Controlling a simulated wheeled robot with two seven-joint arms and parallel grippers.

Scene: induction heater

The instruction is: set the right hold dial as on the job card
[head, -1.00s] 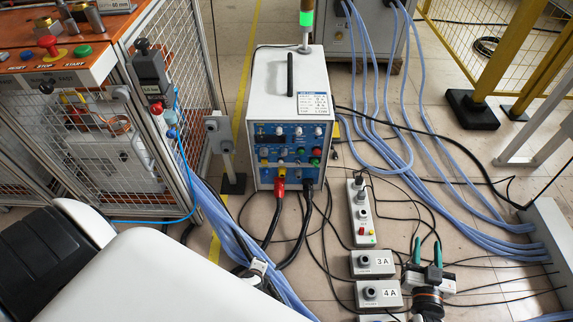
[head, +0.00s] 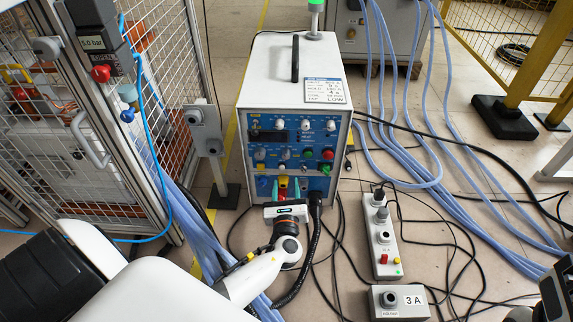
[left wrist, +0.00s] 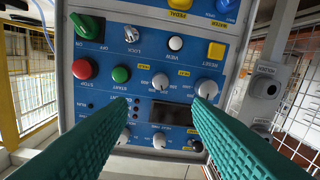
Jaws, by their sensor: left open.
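The white heater cabinet (head: 270,75) has a blue control panel (head: 270,172) on its front. Small knobs show in the head view, including two at the upper right (head: 306,124) (head: 331,125). The panel appears upside down in the left wrist view, with several grey dials (left wrist: 160,81) (left wrist: 206,88) around a dark display (left wrist: 172,113). Their labels are too small to read, so I cannot tell which is the right hold dial. My left gripper (head: 284,187) is open and empty before the lower panel.
A red START/STOP-side button (left wrist: 84,67) and a green button (left wrist: 121,74) sit near the dials. Thick dark cables hang from the panel's bottom. A mesh cage (head: 165,70) is left.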

